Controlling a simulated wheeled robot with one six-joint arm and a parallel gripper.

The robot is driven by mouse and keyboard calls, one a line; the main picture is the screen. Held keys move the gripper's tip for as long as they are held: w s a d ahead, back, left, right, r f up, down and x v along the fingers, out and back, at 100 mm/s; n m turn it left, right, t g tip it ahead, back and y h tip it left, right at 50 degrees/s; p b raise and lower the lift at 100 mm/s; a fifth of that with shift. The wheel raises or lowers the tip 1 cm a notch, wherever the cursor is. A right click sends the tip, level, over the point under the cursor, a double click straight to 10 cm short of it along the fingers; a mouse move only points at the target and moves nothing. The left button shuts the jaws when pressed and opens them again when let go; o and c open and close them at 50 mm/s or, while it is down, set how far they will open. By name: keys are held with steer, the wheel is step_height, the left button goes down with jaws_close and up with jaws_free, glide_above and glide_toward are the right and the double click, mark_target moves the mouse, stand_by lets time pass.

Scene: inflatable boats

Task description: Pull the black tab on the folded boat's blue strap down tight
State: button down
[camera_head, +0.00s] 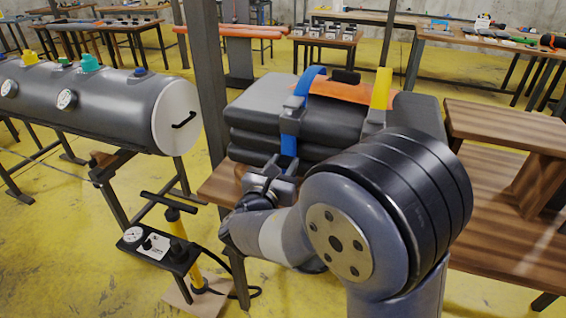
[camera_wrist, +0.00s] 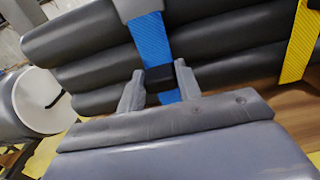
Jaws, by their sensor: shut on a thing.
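The folded boat (camera_head: 262,110) is a stack of dark grey layers on a wooden table. A blue strap (camera_head: 291,125) runs over its left part through a grey buckle and hangs down its front; it also shows in the wrist view (camera_wrist: 150,42). The black tab (camera_wrist: 160,78) is on the blue strap, low on the boat's front. My gripper (camera_wrist: 160,88) is at the tab with one finger on each side, shut on it. In the head view my gripper (camera_head: 284,170) is at the strap's lower end, and my arm hides part of the boat's lower right.
A yellow strap (camera_head: 380,90) and an orange piece (camera_head: 335,91) are on the boat. A wooden stand (camera_head: 505,125) is at right.

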step_height(320, 180, down, 5)
steer(key=b, duration=0.2)
steer(key=shift+r+b, duration=0.2)
steer(key=shift+b, duration=0.1)
steer(key=c, duration=1)
jaws_free()
steer(key=shift+r, duration=0.1)
steer(key=v, duration=1)
steer(key=shift+s+p, duration=0.4)
steer(key=shift+w+a, duration=0.1)
steer(key=shift+a, duration=0.05)
